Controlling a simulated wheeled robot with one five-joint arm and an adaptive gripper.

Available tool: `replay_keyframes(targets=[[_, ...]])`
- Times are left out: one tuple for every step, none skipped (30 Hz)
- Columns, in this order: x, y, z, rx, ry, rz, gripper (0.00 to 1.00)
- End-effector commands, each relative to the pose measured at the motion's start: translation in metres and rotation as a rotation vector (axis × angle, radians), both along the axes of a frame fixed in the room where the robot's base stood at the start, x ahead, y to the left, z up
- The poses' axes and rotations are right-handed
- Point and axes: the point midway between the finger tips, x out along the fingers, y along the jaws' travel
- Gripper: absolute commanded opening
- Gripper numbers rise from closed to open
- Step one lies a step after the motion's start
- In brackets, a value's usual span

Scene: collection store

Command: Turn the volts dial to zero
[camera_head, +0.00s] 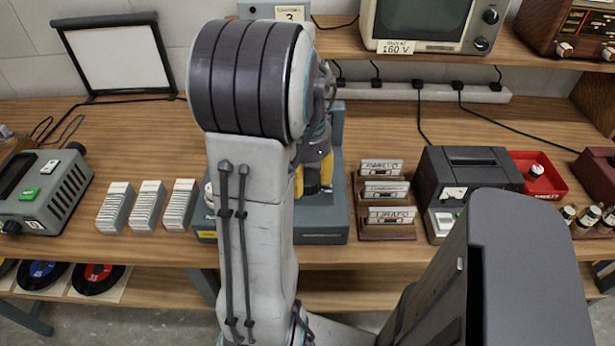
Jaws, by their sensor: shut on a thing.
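My gripper (318,178) shows only in part, as yellow and dark pieces just right of my raised arm. It points down at a teal-grey apparatus (332,222) in the middle of the workbench. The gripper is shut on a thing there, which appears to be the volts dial. My arm hides the dial, its scale and its pointer, so I cannot tell its setting. The apparatus has a low flat base and an upright back part, and my arm covers much of it.
The wooden workbench (150,242) is crowded. Left are white card stacks (149,206), a grey-green device (45,193) and a framed panel (118,58). Right are cassettes (390,216), a dark box (468,172) and a red tray (540,178). A shelf above holds a screen unit (425,22).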

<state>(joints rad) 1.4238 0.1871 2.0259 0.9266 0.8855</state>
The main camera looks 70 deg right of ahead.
Motion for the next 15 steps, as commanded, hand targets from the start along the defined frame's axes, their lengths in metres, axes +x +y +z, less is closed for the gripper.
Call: replay_keyframes(targets=[[-0.0004, 0.0015, -0.0020, 0.007, 0.000, 0.044, 0.21], [-0.0004, 0.0015, -0.0021, 0.007, 0.001, 0.073, 0.21], [-0.0004, 0.0017, -0.0021, 0.007, 0.001, 0.111, 0.21], [-0.0004, 0.0017, -0.0022, 0.007, 0.001, 0.139, 0.21], [-0.0004, 0.0017, -0.0022, 0.008, 0.001, 0.168, 0.21], [-0.0004, 0.0017, -0.0023, 0.008, 0.001, 0.206, 0.21], [-0.0004, 0.0018, -0.0023, 0.008, 0.001, 0.234, 0.21], [-0.0004, 0.0019, -0.0023, 0.008, 0.001, 0.263, 0.21], [-0.0004, 0.0019, -0.0024, 0.008, 0.001, 0.301, 0.21], [-0.0004, 0.0019, -0.0024, 0.008, 0.001, 0.329, 0.21], [-0.0005, 0.0020, -0.0025, 0.009, 0.001, 0.358, 0.21], [-0.0004, 0.0020, -0.0025, 0.009, 0.001, 0.395, 0.21], [-0.0004, 0.0020, -0.0025, 0.009, 0.001, 0.424, 0.21], [-0.0005, 0.0021, -0.0026, 0.009, 0.001, 0.452, 0.21], [-0.0005, 0.0021, -0.0026, 0.010, 0.000, 0.490, 0.21]])
